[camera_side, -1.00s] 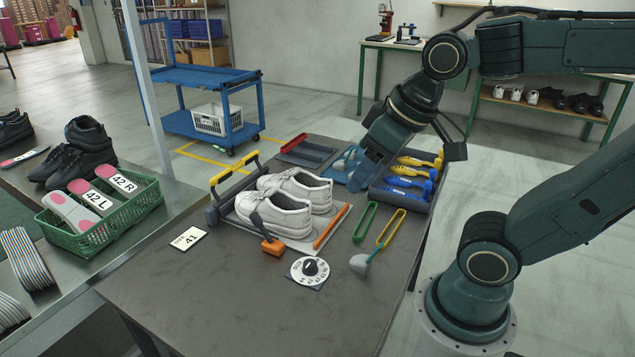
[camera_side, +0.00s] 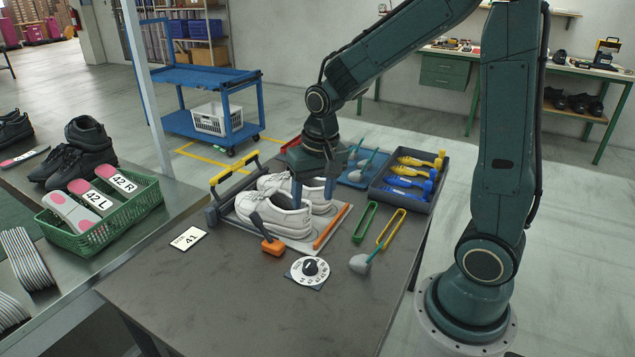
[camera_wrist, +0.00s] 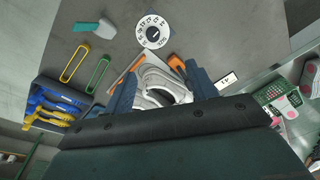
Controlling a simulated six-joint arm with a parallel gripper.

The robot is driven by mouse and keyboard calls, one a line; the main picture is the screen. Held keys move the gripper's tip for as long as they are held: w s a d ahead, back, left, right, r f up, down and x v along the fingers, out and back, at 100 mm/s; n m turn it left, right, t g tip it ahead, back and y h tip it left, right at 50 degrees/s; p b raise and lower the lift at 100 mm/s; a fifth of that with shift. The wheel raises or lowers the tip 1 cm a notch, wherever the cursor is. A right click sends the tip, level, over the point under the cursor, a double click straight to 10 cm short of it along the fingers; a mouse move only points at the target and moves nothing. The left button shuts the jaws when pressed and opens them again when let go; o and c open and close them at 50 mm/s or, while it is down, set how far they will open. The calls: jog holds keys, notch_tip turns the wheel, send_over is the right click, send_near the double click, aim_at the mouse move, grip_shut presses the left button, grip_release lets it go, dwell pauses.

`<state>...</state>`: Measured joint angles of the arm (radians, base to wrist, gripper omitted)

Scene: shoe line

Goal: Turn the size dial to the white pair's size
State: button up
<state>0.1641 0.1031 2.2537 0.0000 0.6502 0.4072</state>
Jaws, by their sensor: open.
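The size dial (camera_side: 310,270) is a white numbered disc with a black knob, lying on the front part of the dark table. It also shows at the top of the wrist view (camera_wrist: 153,30); its setting is too small to read surely. The white pair of shoes (camera_side: 283,222) stands on a grey board behind the dial. A card reading 41 (camera_side: 188,239) lies left of the shoes; it shows in the wrist view (camera_wrist: 227,80). My gripper (camera_side: 313,196) is open, pointing down over the shoes, with nothing visibly gripped. It is behind and above the dial, apart from it.
An orange-footed tool (camera_side: 272,246) leans at the shoes' front. Green (camera_side: 365,222) and yellow (camera_side: 391,229) loops and a grey-headed tool (camera_side: 362,263) lie right of the dial. A tray of blue and yellow shoe trees (camera_side: 408,200) stands behind. The table's front is clear.

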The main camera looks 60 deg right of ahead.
aim_at(310, 263)
notch_tip(310, 263, down, 9)
jog(key=w+d+m+g, duration=0.1)
jog(key=w+d+m, duration=0.1)
jog(key=shift+w+d+g, duration=0.3)
jog(key=shift+w+d, duration=0.05)
jog(key=shift+f, duration=0.15)
jog(key=shift+f, duration=6.75)
jog(key=c, duration=1)
